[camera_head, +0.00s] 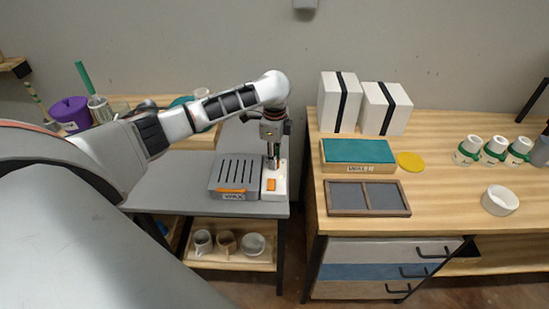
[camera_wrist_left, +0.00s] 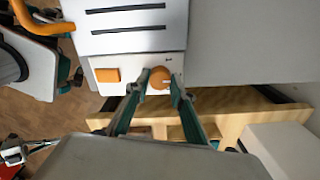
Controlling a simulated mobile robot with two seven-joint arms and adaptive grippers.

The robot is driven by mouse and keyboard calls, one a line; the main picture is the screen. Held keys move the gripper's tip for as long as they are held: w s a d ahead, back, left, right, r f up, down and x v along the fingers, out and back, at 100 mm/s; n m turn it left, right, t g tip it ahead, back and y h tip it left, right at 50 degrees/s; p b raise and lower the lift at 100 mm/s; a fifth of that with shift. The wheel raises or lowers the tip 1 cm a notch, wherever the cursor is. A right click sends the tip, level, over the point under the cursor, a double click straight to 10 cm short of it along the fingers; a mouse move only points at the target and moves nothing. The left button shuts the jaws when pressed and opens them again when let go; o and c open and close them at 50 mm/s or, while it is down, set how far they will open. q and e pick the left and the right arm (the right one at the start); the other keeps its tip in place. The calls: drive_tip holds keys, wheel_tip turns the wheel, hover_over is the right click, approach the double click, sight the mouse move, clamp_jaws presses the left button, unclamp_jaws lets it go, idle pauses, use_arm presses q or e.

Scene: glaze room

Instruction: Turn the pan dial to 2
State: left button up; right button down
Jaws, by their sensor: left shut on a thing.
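The grey wax pan (camera_head: 234,177), with a slotted top and an orange handle, sits at the front right of the grey table. Its white control panel (camera_head: 281,186) is on the right side and carries an orange square. In the left wrist view the round orange pan dial (camera_wrist_left: 160,78) is on the white panel, beside the orange square (camera_wrist_left: 107,75). My left gripper (camera_head: 271,163) points down over the panel. In the left wrist view its fingers (camera_wrist_left: 159,88) are on both sides of the dial, shut on it. The dial's setting is too small to read. My right gripper is not in view.
A wooden bench (camera_head: 440,195) stands to the right across a narrow gap, with a teal-topped box (camera_head: 358,152), a dark divided tray (camera_head: 368,198) and white boxes (camera_head: 339,102). Cups (camera_head: 227,243) sit on a shelf below. A purple pot (camera_head: 70,114) stands at the left.

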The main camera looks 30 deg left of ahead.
use_arm(q)
drive_tip(key=o, duration=1.1)
wheel_tip(320, 180, up, 12)
